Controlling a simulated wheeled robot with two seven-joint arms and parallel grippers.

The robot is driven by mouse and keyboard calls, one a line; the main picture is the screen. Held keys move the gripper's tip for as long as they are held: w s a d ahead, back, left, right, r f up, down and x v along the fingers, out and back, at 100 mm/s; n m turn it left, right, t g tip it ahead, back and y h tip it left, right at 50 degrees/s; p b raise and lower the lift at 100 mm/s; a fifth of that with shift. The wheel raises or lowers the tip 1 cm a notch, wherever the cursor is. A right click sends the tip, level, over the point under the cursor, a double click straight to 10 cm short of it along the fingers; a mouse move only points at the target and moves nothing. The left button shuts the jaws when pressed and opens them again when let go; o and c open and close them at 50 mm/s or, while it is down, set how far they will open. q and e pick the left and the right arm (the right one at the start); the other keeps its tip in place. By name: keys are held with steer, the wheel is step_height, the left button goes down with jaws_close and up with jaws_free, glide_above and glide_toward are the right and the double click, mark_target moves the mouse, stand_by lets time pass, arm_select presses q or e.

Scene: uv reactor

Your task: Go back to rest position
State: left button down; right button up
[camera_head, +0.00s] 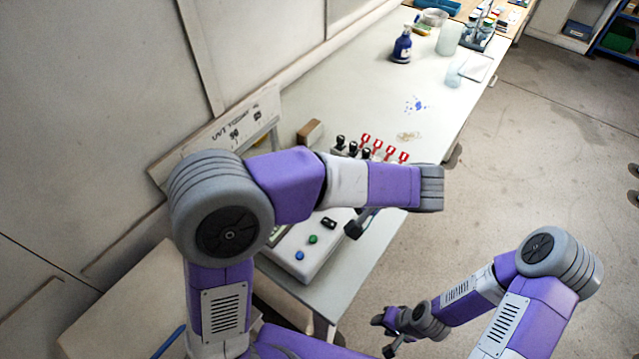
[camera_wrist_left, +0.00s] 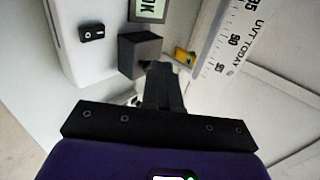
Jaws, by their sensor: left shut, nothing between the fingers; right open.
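My left gripper (camera_wrist_left: 162,75) is shut and empty in the left wrist view. Its dark fingers overlap a dark grey block (camera_wrist_left: 140,50) there; I cannot tell whether they touch. In the head view my left forearm reaches right across the white reactor box (camera_head: 300,262) and mostly hides that hand; a dark part of the left gripper (camera_head: 354,226) shows below it. My right gripper (camera_head: 382,334) is open and empty, low over the floor beside the table's front edge. Its fingers are small and dark in this view.
The reactor box has blue and green buttons and a black switch (camera_head: 328,222). A rack of red-topped and black-topped items (camera_head: 384,150) stands behind my left forearm. A blue bottle (camera_head: 402,47) stands farther back on the table (camera_head: 360,95).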

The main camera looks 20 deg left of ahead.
arm_select(q)
steer(key=v, duration=0.6)
steer(key=shift+d+f+p, duration=0.2)
steer(key=shift+d+p, duration=0.25)
steer(key=shift+d, duration=0.05)
steer(key=shift+s, duration=0.1)
